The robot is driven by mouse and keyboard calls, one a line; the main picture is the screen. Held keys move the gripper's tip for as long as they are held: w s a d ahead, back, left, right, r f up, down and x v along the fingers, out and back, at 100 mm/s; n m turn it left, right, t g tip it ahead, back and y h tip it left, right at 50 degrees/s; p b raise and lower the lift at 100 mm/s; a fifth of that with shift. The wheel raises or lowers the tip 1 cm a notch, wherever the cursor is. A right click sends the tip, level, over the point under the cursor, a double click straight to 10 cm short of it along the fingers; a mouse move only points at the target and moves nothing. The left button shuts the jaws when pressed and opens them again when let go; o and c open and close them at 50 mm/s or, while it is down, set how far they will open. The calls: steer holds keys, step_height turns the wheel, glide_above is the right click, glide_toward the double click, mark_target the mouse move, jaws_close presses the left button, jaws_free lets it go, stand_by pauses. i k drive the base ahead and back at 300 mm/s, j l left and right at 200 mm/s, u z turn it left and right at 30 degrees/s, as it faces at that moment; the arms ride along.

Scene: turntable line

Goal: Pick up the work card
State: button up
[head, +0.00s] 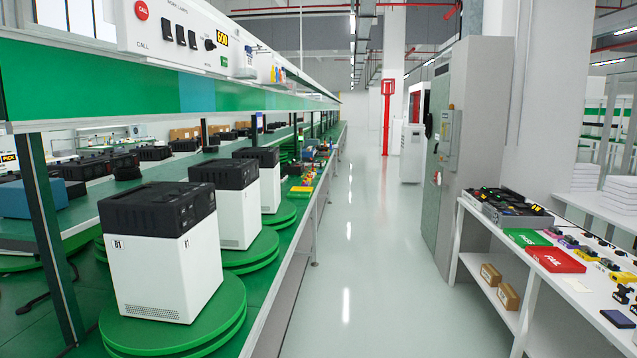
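I cannot clearly make out a work card in the head view. On the white table at the right lie a green flat piece with white lettering (527,238) and a red flat piece marked FAIL (555,259). A dark flat rectangle (618,319) lies at that table's near edge; I cannot tell what it is. Small colourful items (301,189) sit far along the green bench, too small to tell apart. My gripper is not in view.
White boxes with black tops (160,265) stand on green turntables (215,329) along the left bench. A grey cabinet (485,130) stands behind the white table (580,299). Cartons (508,298) sit on its lower shelf. The glossy aisle (370,260) between is clear.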

mark_target(248, 61)
steer(key=i+u, duration=0.25)
steer(key=i, duration=0.15)
steer(key=i+l+u, duration=0.15)
steer(key=i+u, duration=0.15)
steer(key=i+l+u, duration=0.25)
steer(key=i, duration=0.15)
steer(key=i+z, duration=0.1)
steer(key=i+l, duration=0.05)
steer(key=i, duration=0.05)
